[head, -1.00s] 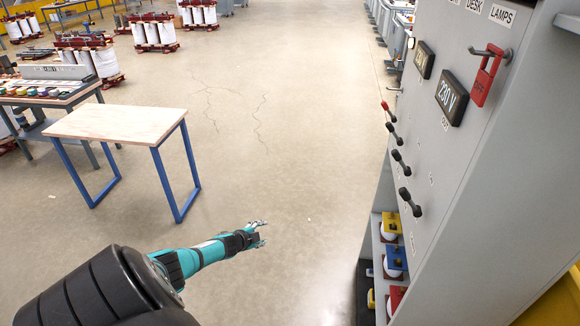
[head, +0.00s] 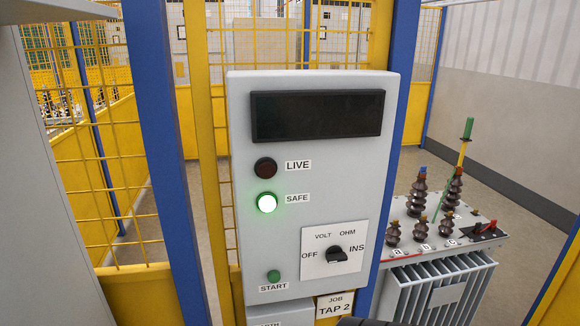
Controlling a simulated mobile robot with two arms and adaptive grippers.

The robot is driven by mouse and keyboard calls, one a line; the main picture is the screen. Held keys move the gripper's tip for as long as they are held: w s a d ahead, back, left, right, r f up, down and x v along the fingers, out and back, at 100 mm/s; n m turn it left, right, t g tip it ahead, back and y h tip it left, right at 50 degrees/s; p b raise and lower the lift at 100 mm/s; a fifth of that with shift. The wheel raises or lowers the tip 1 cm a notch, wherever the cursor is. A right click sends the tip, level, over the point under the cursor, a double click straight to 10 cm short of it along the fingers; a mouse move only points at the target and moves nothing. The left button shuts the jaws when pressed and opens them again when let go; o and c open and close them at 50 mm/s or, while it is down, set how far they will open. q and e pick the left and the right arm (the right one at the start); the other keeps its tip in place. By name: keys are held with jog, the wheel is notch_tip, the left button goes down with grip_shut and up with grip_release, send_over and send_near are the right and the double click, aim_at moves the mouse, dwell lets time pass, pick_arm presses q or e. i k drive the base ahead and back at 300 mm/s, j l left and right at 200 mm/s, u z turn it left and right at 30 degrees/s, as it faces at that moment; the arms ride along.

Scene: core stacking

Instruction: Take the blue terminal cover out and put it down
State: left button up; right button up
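No blue terminal cover can be made out for certain in the head view now. A transformer (head: 440,290) stands at the right, with dark ribbed bushings (head: 420,190) on its top. Neither of my grippers is in view. A dark rounded piece at the bottom edge may be part of my arm.
A grey control box (head: 310,180) fills the middle, its SAFE lamp (head: 267,202) lit green and its display (head: 318,116) dark. Its knob (head: 336,254) sits by OFF, VOLT, OHM and INS labels. Yellow mesh fencing (head: 100,170) and blue posts (head: 155,120) stand around it.

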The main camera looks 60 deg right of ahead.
aim_at(423, 172)
jog(key=j+z, duration=0.1)
jog(key=z, duration=1.8)
jog(key=i+j, duration=0.05)
